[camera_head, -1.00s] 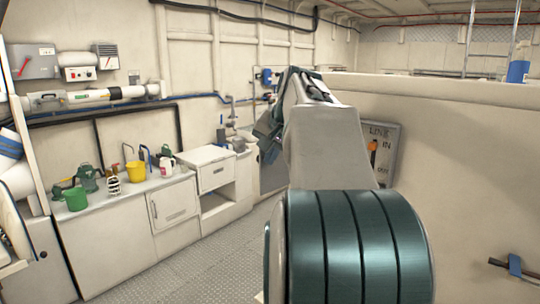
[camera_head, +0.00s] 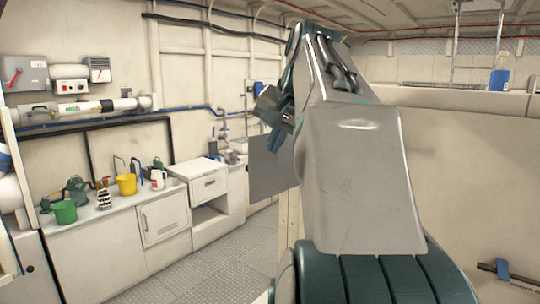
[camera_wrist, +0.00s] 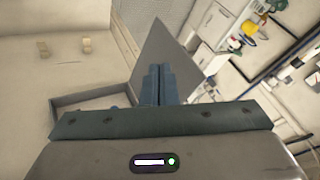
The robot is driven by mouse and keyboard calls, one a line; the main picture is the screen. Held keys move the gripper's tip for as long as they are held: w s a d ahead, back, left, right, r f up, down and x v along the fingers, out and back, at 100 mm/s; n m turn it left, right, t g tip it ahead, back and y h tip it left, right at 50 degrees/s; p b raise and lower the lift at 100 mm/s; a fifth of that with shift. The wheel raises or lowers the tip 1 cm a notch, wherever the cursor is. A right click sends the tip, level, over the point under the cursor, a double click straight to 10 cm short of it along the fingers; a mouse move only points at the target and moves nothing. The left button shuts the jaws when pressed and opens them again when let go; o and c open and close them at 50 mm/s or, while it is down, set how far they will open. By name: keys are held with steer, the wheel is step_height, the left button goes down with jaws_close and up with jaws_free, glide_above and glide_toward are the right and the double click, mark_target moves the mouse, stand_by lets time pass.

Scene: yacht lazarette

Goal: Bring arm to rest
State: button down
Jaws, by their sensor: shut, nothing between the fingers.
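My arm rises in the middle of the head view, its grey and dark green links covering much of the right half. My gripper (camera_head: 275,138) is at the arm's far end, left of the upper link, in the air before a grey panel. In the wrist view my gripper (camera_wrist: 159,72) points away from the camera, its two blue-grey fingers side by side and touching. Nothing shows between them. A flat grey panel (camera_wrist: 166,50) lies beyond the fingertips; I cannot tell how far off it is.
Grated floor (camera_head: 215,262) lies clear between.

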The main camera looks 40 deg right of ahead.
steer(key=s+a+f+n+g+y, duration=0.15)
steer(key=a+f+n, duration=0.35)
steer(key=a+f, duration=0.95)
steer(key=s+a+f+n+g, duration=0.1)
steer(key=s+a+f+n, duration=0.2)
steer(key=f, duration=0.6)
steer(key=s+a+f+n+g, duration=0.1)
steer(key=s+a+f+n, duration=0.2)
steer(key=s+f, duration=0.5)
step_height(320, 180, down, 2)
steer(key=shift+a+f, duration=0.1)
steer(key=shift+a, duration=0.65)
steer(key=shift+a+g, duration=0.1)
steer(key=shift+g, duration=0.15)
